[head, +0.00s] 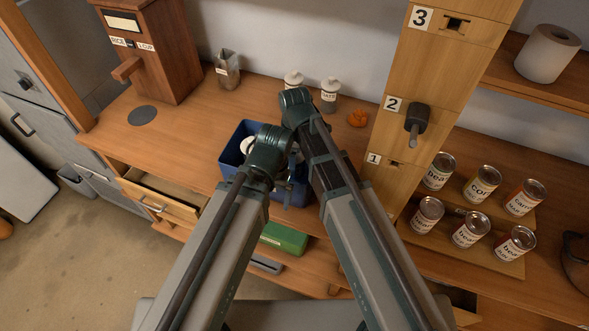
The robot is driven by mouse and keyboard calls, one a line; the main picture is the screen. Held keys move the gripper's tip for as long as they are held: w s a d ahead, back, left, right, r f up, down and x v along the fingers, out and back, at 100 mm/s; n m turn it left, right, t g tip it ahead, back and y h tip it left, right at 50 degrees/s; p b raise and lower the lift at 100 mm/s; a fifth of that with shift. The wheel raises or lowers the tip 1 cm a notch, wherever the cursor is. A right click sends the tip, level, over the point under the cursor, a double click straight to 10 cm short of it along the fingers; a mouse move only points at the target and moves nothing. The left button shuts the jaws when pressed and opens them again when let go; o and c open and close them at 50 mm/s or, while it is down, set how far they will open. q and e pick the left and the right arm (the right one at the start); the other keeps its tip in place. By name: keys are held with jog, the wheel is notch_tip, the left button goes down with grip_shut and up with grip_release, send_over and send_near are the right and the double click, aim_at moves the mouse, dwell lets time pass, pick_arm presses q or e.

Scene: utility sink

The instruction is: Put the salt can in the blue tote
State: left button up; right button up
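The blue tote (233,152) stands on the wooden counter, partly hidden by my two arms. A white round-topped item (247,144) shows inside it, beside my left wrist; its label is hidden. I cannot make out a can clearly marked salt. Two pale-lidded jars, one at the left (293,79) and one at the right (330,90), stand behind the tote, with labels too small to read surely. My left gripper (291,172) is over the tote, mostly hidden by the arms. My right arm's wrist is above the tote's back right; its gripper fingers are hidden.
A wooden dispenser (160,50) and a metal tin (227,70) stand at the back left. A numbered wooden tower (430,80) rises right of the tote. Several food cans (471,229) stand on the right. An orange item (358,119) lies near the tower. A drawer (165,197) is open at left.

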pick_arm(q)
jog(key=shift+f+b, duration=1.7)
jog(key=shift+f, duration=0.1)
pick_arm(e)
jog(key=shift+f, duration=1.8)
pick_arm(q)
jog(key=shift+f, duration=0.2)
pick_arm(e)
jog(key=shift+f, duration=0.2)
pick_arm(q)
jog(key=shift+r, duration=0.1)
pick_arm(e)
jog(key=o, duration=1.6)
pick_arm(q)
jog(key=shift+r, duration=0.15)
pick_arm(e)
jog(key=shift+r, duration=0.2)
pick_arm(q)
notch_tip(320, 180, up, 12)
jog(key=p, duration=1.2)
pick_arm(e)
notch_tip(320, 180, up, 12)
jog(key=shift+r, duration=0.1)
pick_arm(q)
jog(key=shift+f, duration=0.2)
pick_arm(e)
jog(key=shift+f, duration=0.3)
